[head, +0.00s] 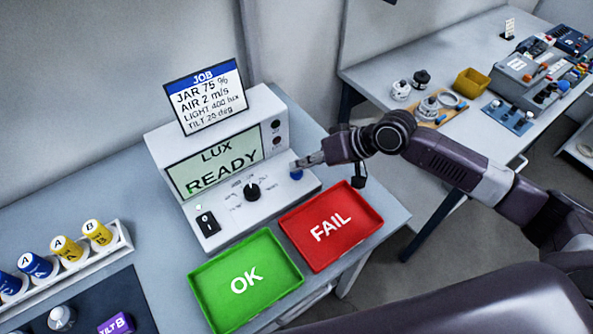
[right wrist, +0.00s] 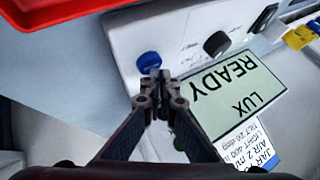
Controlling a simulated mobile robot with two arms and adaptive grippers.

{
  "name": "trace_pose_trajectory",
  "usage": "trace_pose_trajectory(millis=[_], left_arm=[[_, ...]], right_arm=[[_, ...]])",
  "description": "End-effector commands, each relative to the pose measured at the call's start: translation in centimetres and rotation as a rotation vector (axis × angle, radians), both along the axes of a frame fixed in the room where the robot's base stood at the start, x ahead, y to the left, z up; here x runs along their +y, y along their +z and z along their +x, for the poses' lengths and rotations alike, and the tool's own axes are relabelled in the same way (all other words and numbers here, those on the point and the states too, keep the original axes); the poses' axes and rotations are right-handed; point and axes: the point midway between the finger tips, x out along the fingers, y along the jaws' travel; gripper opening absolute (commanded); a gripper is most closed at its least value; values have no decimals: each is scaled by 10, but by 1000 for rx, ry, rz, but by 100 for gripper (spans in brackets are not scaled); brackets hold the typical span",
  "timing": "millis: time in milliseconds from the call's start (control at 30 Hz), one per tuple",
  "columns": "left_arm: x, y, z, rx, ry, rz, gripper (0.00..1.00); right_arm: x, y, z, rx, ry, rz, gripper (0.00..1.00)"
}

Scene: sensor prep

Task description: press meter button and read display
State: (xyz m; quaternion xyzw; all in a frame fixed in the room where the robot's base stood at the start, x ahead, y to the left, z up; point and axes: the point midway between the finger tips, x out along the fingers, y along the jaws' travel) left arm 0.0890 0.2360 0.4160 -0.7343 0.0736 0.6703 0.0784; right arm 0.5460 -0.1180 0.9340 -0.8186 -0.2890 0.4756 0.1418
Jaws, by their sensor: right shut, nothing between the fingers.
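The white meter (head: 277,105) stands on the bench, and its display (head: 228,163) reads "LUX READY". The display also shows upside down in the right wrist view (right wrist: 236,88). A blue button (head: 296,175) sits at the right end of the meter's sloped front panel; in the right wrist view the blue button (right wrist: 149,62) is just beyond my fingertips. My right gripper (head: 300,163) is shut and empty, its tips right at the button. I cannot tell whether they touch it. My left gripper is not in view.
A black knob (head: 252,191) and a black rocker switch (head: 207,223) are on the panel. A job card (head: 205,95) stands on top. A green OK tray (head: 213,273) and a red FAIL tray (head: 363,201) lie in front. A rack (head: 127,238) of coloured jars is at left.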

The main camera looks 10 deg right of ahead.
Motion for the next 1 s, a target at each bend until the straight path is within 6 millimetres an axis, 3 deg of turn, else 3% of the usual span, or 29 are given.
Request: trace_pose_trajectory(millis=[1000], left_arm=[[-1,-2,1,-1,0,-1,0]], right_arm=[[0,-10,-1,2,0,0,0]])
